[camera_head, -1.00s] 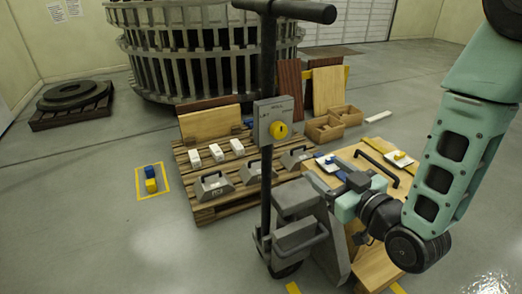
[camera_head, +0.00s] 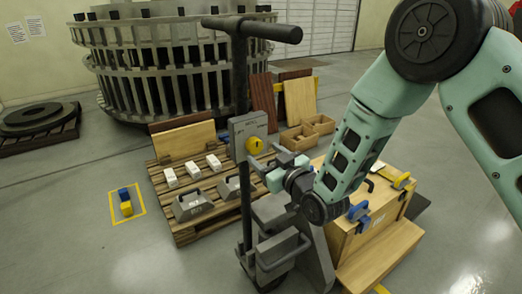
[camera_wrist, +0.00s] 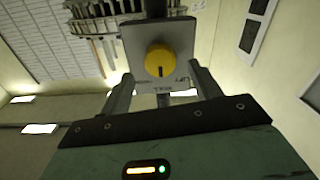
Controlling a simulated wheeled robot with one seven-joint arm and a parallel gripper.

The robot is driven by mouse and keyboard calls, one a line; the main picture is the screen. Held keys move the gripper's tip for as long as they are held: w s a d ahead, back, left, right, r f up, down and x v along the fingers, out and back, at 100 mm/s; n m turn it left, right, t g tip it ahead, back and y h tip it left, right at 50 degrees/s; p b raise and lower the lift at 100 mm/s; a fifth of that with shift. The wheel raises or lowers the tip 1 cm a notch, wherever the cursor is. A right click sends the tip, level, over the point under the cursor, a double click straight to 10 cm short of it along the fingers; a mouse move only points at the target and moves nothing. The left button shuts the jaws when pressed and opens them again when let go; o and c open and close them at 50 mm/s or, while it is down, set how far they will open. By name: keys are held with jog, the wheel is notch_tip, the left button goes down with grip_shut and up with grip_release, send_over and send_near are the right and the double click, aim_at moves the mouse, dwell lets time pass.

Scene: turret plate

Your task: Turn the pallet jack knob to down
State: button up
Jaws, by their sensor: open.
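The yellow round knob (camera_head: 255,146) sits on a grey panel (camera_head: 243,128) fixed to the dark upright post of the pallet jack (camera_head: 240,75). In the wrist view the knob (camera_wrist: 160,61) is face-on, on the panel (camera_wrist: 140,40). Its dark pointer mark aims at the bottom of that picture, towards small lettering that is hard to read. My gripper (camera_head: 272,168) is just below and right of the knob in the head view. In the wrist view its open fingers (camera_wrist: 160,75) stand left and right of the knob, apart from it, with nothing between them.
The jack's T-shaped handle (camera_head: 262,29) is above the panel. A wooden pallet (camera_head: 195,225) with white blocks and grey weights stands behind left. A wooden crate (camera_head: 355,240) is beneath my arm at the right. The floor at the left is mostly clear.

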aim_at(254, 145)
jog(key=shift+x, duration=1.5)
jog(key=shift+c, duration=0.3)
jog(key=c, duration=0.9)
jog(key=shift+f+m, duration=0.1)
jog(key=shift+m, duration=0.3)
jog(key=m+b, duration=0.3)
jog(key=shift+m, duration=0.4)
jog(key=m+b, duration=0.2)
jog(key=m, duration=0.3)
jog(key=shift+m, duration=0.3)
